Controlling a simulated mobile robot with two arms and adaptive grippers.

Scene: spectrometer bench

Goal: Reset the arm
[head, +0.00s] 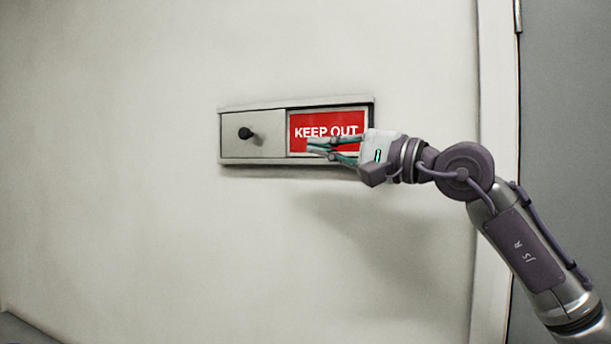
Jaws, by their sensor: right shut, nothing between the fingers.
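My right gripper (311,148) comes in from the right and points left. I cannot tell whether the fingertips touch the sign. My left gripper is not in view.
The sign sits in a grey metal frame (228,107) with a plain sliding panel (262,144) and a black knob (245,133) at its left. The pale wall (120,200) is bare around it. A white door frame (493,110) and grey door (570,100) stand at the right.

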